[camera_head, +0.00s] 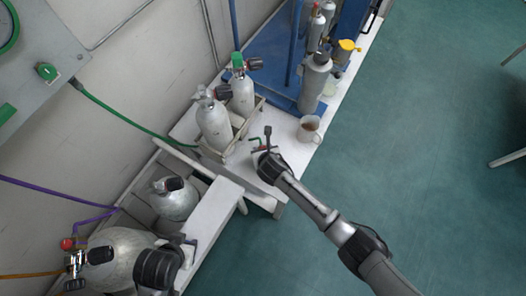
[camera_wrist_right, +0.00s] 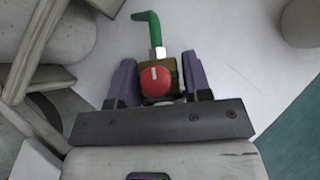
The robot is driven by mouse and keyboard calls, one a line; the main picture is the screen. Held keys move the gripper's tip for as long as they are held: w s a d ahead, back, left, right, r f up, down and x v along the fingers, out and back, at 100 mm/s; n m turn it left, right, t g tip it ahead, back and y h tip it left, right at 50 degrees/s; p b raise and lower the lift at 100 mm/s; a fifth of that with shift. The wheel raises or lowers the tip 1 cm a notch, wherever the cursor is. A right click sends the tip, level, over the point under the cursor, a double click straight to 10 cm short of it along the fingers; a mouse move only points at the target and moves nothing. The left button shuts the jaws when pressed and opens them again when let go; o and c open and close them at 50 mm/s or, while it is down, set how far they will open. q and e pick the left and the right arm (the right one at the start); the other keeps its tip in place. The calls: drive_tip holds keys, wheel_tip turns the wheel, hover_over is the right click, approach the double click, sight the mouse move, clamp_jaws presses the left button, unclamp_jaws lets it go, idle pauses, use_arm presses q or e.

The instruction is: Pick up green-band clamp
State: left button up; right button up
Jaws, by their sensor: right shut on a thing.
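The green-band clamp (camera_wrist_right: 157,72) has a brass-coloured block, a red round knob facing the camera and a bent green bar rising from a silver nut. My right gripper (camera_wrist_right: 159,84) is shut on its block, one purple-grey finger on each side. Whether the clamp touches the bench is unclear. I do not make out my left gripper.
A mug (camera_head: 308,129) stands just right of the right gripper. Two grey cylinders (camera_head: 214,126) stand in a wooden rack behind it, and a taller cylinder (camera_head: 313,82) stands at the back. More cylinders (camera_head: 175,200) are at lower left. The green floor (camera_head: 430,130) at right is mostly clear.

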drive_tip(key=w+d+r+p, duration=0.1)
drive_tip(key=d+r+p, duration=0.3)
drive_tip(key=d+r, duration=0.3)
drive_tip(key=d, duration=0.4)
drive_tip(key=shift+w+d+r+p, duration=0.2)
drive_tip(key=shift+w+d+p, duration=0.05)
drive_tip(key=shift+w+p, duration=0.1)
drive_tip(key=shift+r, duration=0.1)
